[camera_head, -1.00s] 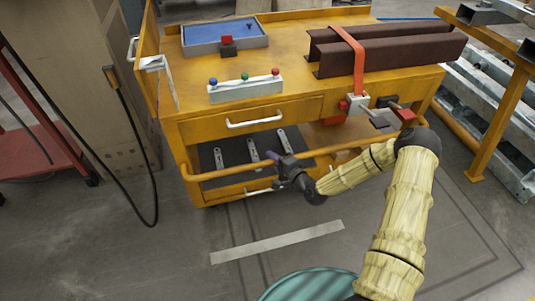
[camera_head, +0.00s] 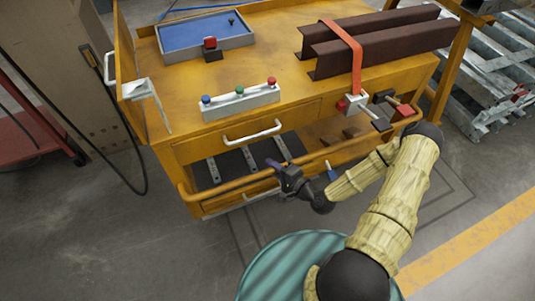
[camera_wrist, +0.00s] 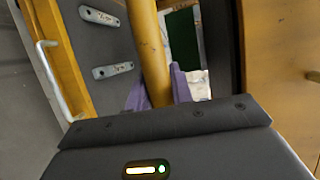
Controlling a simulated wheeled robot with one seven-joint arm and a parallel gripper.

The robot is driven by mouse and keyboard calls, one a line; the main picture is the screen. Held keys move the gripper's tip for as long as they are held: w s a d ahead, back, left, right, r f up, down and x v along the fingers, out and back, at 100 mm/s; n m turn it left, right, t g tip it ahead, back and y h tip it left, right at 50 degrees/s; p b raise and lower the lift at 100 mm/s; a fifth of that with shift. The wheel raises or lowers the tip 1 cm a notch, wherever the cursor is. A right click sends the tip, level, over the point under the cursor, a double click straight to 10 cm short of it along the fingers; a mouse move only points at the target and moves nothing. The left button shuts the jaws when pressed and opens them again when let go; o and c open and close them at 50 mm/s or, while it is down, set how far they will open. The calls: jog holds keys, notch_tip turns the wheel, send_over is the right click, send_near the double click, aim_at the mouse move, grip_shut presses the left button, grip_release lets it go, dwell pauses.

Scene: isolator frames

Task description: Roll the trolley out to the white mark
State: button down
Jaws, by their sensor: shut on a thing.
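The yellow trolley (camera_head: 268,76) fills the middle of the head view, its drawer side facing me. Its yellow push bar (camera_head: 228,184) runs along the near side. In the wrist view the purple fingers of my gripper (camera_wrist: 157,93) close on either side of the bar (camera_wrist: 148,45). The white mark does not show in the views of this moment; I cannot tell what hides it.
The trolley carries a blue-lined tray (camera_head: 205,35), a button block (camera_head: 240,100), brown beams (camera_head: 390,40) under an orange strap, and a clamp (camera_head: 360,108). A cardboard box (camera_head: 50,50) and red cart (camera_head: 25,140) stand left. Metal racks (camera_head: 490,85) stand right. Bare floor lies front left.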

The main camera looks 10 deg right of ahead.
jog(key=shift+s+d+f, duration=0.15)
jog(key=shift+s+f, duration=0.1)
jog(key=shift+s, duration=0.6)
jog(key=shift+w, duration=0.1)
jog(key=c, duration=1.2)
grip_release()
jog(key=shift+c, duration=0.2)
jog(key=shift+r, duration=0.15)
jog(key=shift+d, duration=0.15)
jog(key=p+v, duration=0.4)
jog(key=v, duration=1.3)
